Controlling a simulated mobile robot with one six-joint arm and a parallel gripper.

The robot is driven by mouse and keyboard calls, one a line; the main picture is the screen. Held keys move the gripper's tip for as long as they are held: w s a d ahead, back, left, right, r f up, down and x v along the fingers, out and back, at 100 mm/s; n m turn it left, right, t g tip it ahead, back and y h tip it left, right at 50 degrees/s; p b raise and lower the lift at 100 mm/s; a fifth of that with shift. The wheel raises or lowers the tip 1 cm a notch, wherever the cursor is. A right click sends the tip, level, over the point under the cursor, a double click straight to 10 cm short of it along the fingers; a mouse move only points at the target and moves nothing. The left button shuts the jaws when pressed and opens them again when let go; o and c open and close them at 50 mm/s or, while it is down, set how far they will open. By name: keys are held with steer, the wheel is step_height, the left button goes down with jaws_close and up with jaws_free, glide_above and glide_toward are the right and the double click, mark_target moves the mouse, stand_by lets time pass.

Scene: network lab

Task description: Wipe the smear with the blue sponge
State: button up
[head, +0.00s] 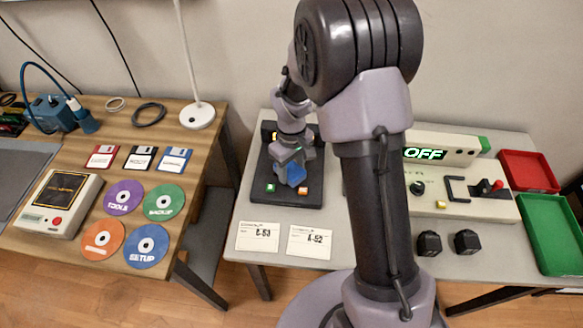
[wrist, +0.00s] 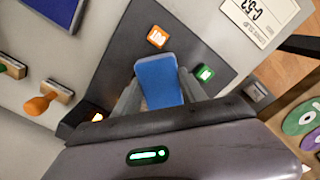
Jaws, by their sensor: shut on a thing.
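The blue sponge (wrist: 158,76) sits between the two fingers of my gripper (wrist: 160,92) in the wrist view, and the gripper is shut on it. In the head view the sponge (head: 293,176) shows below my gripper (head: 290,160), over the dark base plate (head: 290,201) on the right table. I cannot tell whether the sponge touches the plate. I see no smear in either view; my arm and the sponge hide part of the right table.
Lit orange (wrist: 157,37) and green (wrist: 205,73) buttons flank the sponge. Two label cards (head: 258,237) lie in front. A panel reading OFF (head: 425,154) and red (head: 526,168) and green (head: 548,235) trays stand right.

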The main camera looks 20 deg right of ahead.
steer(key=shift+f, duration=0.4)
